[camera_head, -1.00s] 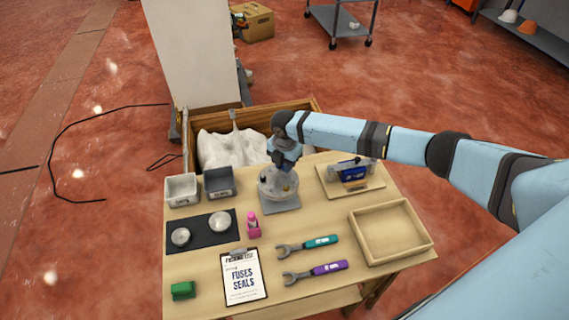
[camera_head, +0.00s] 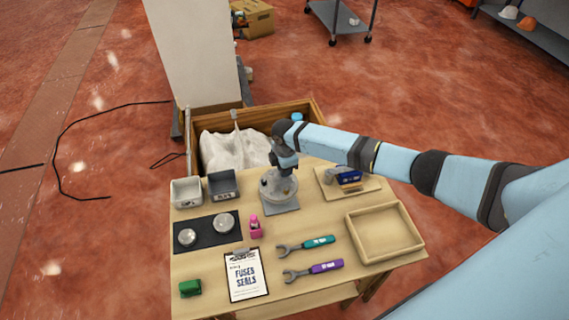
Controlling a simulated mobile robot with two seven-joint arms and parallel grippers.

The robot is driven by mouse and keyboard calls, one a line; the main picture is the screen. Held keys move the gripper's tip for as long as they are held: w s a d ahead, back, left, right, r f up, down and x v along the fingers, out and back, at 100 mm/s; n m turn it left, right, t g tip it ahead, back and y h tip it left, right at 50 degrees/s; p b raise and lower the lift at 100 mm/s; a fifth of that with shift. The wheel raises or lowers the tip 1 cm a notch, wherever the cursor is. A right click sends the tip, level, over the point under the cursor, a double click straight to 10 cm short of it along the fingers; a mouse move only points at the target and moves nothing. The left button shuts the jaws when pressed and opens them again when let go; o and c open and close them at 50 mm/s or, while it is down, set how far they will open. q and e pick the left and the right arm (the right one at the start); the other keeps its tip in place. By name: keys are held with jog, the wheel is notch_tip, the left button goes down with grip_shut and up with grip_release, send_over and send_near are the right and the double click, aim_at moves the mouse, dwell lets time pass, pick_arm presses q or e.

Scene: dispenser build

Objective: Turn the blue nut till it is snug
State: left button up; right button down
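A round grey dispenser part (camera_head: 272,190) stands on a grey square base plate (camera_head: 283,208) at the back middle of the table. Small dark and orange-yellow spots show on its top. My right gripper (camera_head: 285,171) points down at the top of this part, at or just above it. Its fingers are too small and too covered to tell whether they are open or shut. I cannot make out a blue nut; it may be hidden under the gripper. Two wrenches, one teal-handled (camera_head: 318,242) and one purple-handled (camera_head: 326,267), lie in front. My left gripper is not in view.
A blue device (camera_head: 348,176) sits on a wooden board at right. An empty wooden tray (camera_head: 384,233), a clipboard (camera_head: 246,274), a pink bottle (camera_head: 255,228), a green block (camera_head: 190,288), a dark mat (camera_head: 206,240) with two round parts, and two small bins (camera_head: 187,192) surround it.

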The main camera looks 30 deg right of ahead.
jog(key=shift+m+p, duration=0.65)
jog(key=shift+m, duration=0.45)
jog(key=c, duration=1.1)
grip_release()
jog(key=shift+o, duration=0.2)
jog(key=shift+r, duration=0.15)
notch_tip(320, 180, up, 14)
jog(key=b, duration=0.1)
jog(key=shift+f, duration=0.2)
